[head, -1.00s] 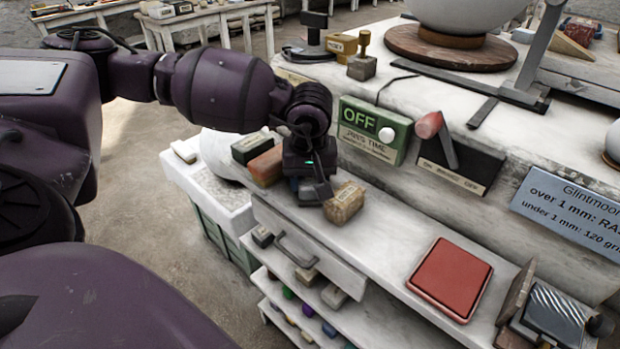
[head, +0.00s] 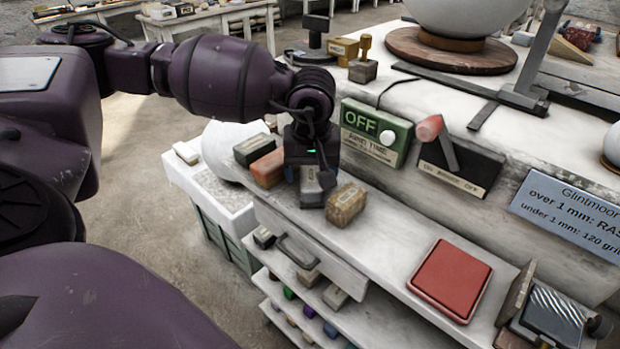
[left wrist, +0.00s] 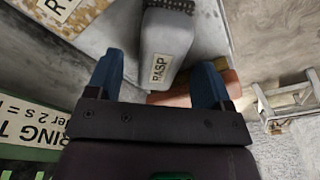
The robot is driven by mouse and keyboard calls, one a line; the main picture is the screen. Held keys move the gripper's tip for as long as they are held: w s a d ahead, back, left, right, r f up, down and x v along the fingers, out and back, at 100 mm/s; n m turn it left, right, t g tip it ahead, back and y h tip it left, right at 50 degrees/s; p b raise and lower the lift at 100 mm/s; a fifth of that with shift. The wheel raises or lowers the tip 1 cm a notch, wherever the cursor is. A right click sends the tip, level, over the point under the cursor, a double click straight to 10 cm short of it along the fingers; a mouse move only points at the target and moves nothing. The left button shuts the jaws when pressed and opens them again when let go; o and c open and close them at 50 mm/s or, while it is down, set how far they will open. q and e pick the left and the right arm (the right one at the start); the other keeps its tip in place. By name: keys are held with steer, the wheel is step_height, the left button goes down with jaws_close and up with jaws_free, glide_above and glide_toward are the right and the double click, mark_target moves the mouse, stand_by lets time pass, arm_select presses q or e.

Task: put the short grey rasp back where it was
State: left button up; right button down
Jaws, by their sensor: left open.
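A short grey block labelled RASP (left wrist: 168,42) shows in the left wrist view between and just beyond the two blue fingers of my left gripper (left wrist: 160,82). The fingers are apart, with a gap to the block's sides. In the head view my left gripper (head: 312,168) is just above the grey rasp (head: 312,192), which sits in the row on the narrow shelf (head: 385,235). The gripper hides its top part. A reddish block (head: 268,167) is to its left and a tan speckled block (head: 346,204) to its right. My right gripper is not in view.
A dark block (head: 254,150) stands at the row's left end. A green OFF box (head: 375,133) and a red-knobbed lever (head: 432,132) are on the wall behind. A red pad (head: 450,280) lies further right on the shelf. The shelf between tan block and pad is clear.

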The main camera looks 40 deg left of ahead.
mark_target(311, 181)
arm_select(q)
step_height(311, 181, up, 9)
steer(key=shift+s+d+p, duration=0.35)
steer(key=shift+s+p, duration=0.05)
steer(key=shift+p, duration=0.05)
steer(key=shift+f, duration=0.1)
